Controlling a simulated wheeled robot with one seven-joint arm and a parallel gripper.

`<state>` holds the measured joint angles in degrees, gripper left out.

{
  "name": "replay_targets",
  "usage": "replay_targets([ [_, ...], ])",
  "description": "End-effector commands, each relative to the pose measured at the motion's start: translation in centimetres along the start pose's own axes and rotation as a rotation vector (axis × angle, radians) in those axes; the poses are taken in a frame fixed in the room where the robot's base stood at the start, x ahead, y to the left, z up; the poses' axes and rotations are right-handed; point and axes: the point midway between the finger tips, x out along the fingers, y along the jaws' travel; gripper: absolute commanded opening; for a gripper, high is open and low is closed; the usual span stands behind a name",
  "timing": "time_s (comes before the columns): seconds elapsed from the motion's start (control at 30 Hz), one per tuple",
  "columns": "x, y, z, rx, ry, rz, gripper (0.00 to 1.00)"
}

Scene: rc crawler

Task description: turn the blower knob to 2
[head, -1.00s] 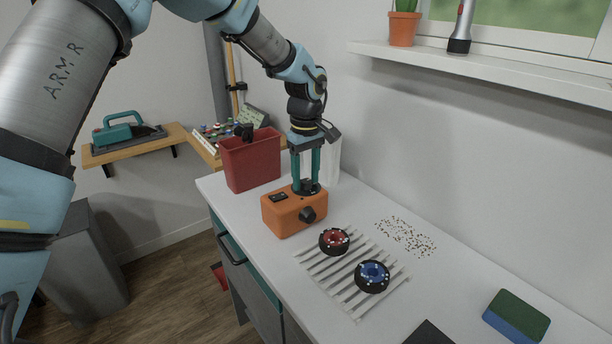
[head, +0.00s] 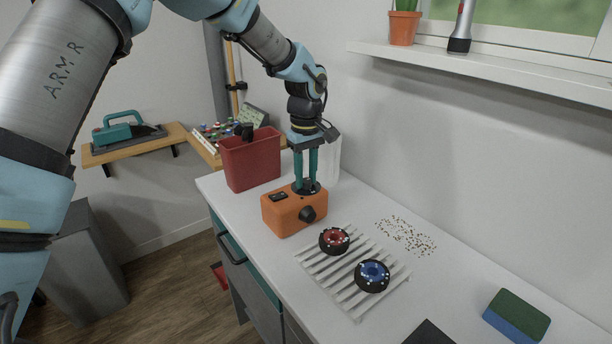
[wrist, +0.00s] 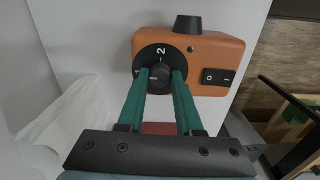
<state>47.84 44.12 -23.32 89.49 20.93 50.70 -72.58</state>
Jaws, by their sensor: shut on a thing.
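An orange blower box (head: 282,218) stands on the white worktop, with a black round dial on its top face. The dial (wrist: 150,60) shows a white 2 on its far side and a partly hidden mark at its left edge, in the wrist view. The black blower knob (wrist: 159,79) sits in the middle of the dial. My gripper (wrist: 160,76) points down with its two green fingers shut on the knob from both sides. My gripper (head: 306,184) also shows over the box in the head view. The fingers partly cover the knob, and its exact pointing is hard to read.
The box also has a black side knob (head: 307,214) and a rocker switch (wrist: 217,77). A red bin (head: 250,160) stands close behind on the left. A slatted rack (head: 346,285) with a red wheel (head: 334,241) and a blue wheel (head: 372,275) lies in front.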

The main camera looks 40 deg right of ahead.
Motion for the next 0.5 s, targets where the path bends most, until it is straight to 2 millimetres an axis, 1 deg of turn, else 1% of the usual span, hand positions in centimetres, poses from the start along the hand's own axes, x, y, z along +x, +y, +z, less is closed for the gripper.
replay_targets([
  [0.27,0.07,0.02,0.05,0.177,-0.001,-0.001,0.00],
  [0.5,0.07,0.01,0.05,0.402,-0.002,0.000,0.00],
])
